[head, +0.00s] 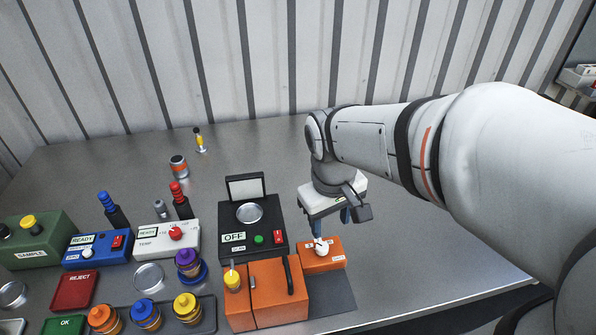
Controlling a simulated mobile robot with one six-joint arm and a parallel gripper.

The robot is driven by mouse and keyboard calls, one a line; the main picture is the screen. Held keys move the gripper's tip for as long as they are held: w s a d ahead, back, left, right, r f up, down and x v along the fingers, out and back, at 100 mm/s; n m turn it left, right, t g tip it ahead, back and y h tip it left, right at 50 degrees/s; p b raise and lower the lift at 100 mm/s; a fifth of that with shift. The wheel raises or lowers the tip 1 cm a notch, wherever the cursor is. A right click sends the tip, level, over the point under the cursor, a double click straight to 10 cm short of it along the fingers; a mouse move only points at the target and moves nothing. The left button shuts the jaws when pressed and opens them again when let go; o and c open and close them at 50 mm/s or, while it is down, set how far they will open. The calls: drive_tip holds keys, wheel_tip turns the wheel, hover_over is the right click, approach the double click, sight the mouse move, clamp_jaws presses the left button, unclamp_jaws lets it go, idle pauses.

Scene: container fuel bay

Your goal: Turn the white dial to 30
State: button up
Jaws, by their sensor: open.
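A white dial (321,247) sits on top of a small orange box (337,256) near the front of the table. Its scale marks and pointer are too small to read. My gripper (331,229) points down at the dial, with open blue-grey fingers close above and around it. I cannot tell whether a finger touches the dial. Another small white knob (87,252) is on a blue box (98,246) at the left, away from my gripper.
A larger orange box (266,305) with a black handle and a black scale unit (256,222) reading OFF stand just left. A white TEMP box (166,240), several jars and a tray are farther left. The table's right side (420,240) is clear.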

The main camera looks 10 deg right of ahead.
sight(322, 246)
drive_tip(key=w+a+f+n+g+h+p, duration=0.2)
drive_tip(key=w+f+n+g, duration=0.2)
drive_tip(key=w+f+n, duration=0.15)
drive_tip(key=shift+w+x, duration=0.15)
drive_tip(key=shift+x, duration=1.65)
drive_tip(key=shift+w+x, duration=0.1)
drive_tip(key=shift+x, duration=1.75)
drive_tip(key=shift+c, duration=0.5)
drive_tip(key=c, duration=0.9)
